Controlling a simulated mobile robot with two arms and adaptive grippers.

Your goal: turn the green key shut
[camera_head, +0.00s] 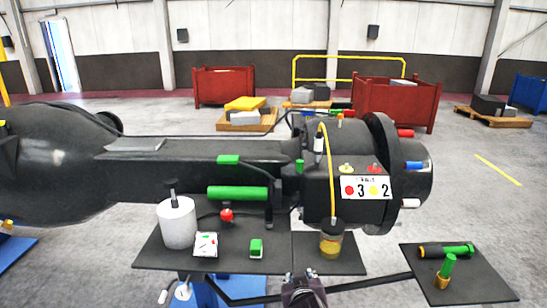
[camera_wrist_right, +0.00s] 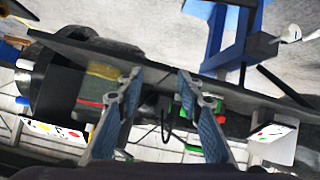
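Several green parts show in the head view, and I cannot tell for certain which is the key. A small upright green piece (camera_head: 299,166) sits on the black casting (camera_head: 320,185), left of the number plate. A green block (camera_head: 228,159) lies on the casting's flat arm, above a green cylinder (camera_head: 237,193). A green block (camera_head: 256,248) is on the tray; a green part in the right wrist view (camera_wrist_right: 187,100) is partly hidden by a finger. My right gripper (camera_head: 303,280) is at the tray's front edge, its fingers apart and empty in the wrist view (camera_wrist_right: 159,76). My left gripper is not in view.
The black tray (camera_head: 160,258) carries a white canister (camera_head: 177,222), a card (camera_head: 206,245) and a yellow jar (camera_head: 331,240). A side plate (camera_head: 490,285) holds a torch (camera_head: 440,250) and a green-yellow piece (camera_head: 446,271). Red bins (camera_head: 395,100) stand far behind on open floor.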

